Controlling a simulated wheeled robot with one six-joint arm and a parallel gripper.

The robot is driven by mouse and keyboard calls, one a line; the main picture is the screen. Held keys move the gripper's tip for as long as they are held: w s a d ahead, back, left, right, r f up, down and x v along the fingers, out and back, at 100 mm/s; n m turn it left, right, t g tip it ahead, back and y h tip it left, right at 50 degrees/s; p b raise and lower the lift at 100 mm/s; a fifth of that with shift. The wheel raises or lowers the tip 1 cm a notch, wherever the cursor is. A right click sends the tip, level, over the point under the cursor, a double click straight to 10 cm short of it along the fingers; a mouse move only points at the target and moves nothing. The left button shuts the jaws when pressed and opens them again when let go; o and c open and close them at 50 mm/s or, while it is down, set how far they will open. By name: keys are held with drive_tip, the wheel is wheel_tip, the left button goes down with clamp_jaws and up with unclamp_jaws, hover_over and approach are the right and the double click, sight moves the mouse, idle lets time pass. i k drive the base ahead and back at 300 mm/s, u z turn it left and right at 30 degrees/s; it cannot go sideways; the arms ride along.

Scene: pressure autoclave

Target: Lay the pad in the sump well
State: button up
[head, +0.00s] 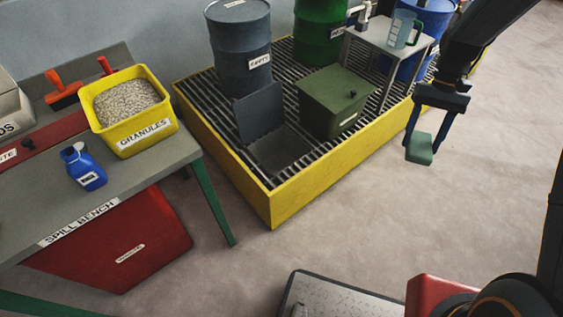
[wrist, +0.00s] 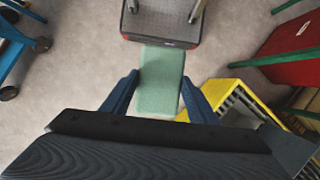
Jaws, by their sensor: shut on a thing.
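The green pad (head: 420,148) is held in my gripper (head: 418,138), to the right of the yellow-sided bund and above the open floor. In the wrist view the pad (wrist: 161,82) sits between the two blue fingers (wrist: 160,92), which are shut on it. The sump well (head: 272,150) is a dark square opening at the front corner of the grating. Its grey lid (head: 258,117) stands raised at the back of the opening. The gripper and pad are well apart from the well, to its right.
A green box (head: 335,100) stands on the grating (head: 202,88) right of the well, with a grey drum (head: 240,50) behind. A small table (head: 392,42) holds a jug (head: 400,28). The spill bench (head: 140,160) is at left. The floor (head: 370,215) in front is clear.

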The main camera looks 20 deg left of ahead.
sight(280, 170)
drive_tip(key=u, duration=0.6)
drive_tip(key=i, duration=0.95)
drive_tip(key=u, duration=0.75)
